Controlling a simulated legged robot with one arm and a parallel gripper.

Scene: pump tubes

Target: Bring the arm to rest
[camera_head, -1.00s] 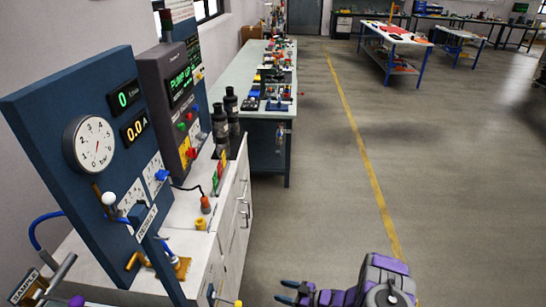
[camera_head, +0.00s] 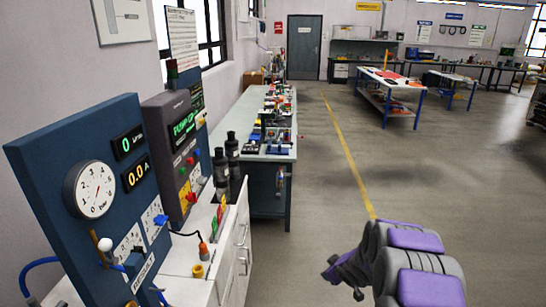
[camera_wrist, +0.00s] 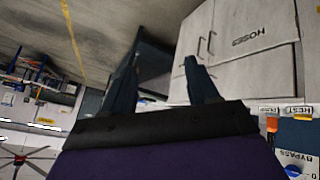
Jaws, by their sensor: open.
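My gripper (camera_head: 344,279) is at the lower right of the head view, at the end of my purple and grey arm, over the open floor. In the wrist view my gripper (camera_wrist: 162,88) shows two dark fingers spread apart with nothing between them. Beyond the fingers is a white cabinet (camera_wrist: 240,62) marked HOSES, which appears turned in that view. The gripper looks clear of the cabinet and touches nothing that I can see.
A blue pump panel (camera_head: 60,190) with a gauge and displays stands at left on the white cabinet (camera_head: 236,250). A bench (camera_head: 262,140) with several small parts is behind it. A table (camera_head: 392,80) stands far right. The floor (camera_head: 310,190) between is clear.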

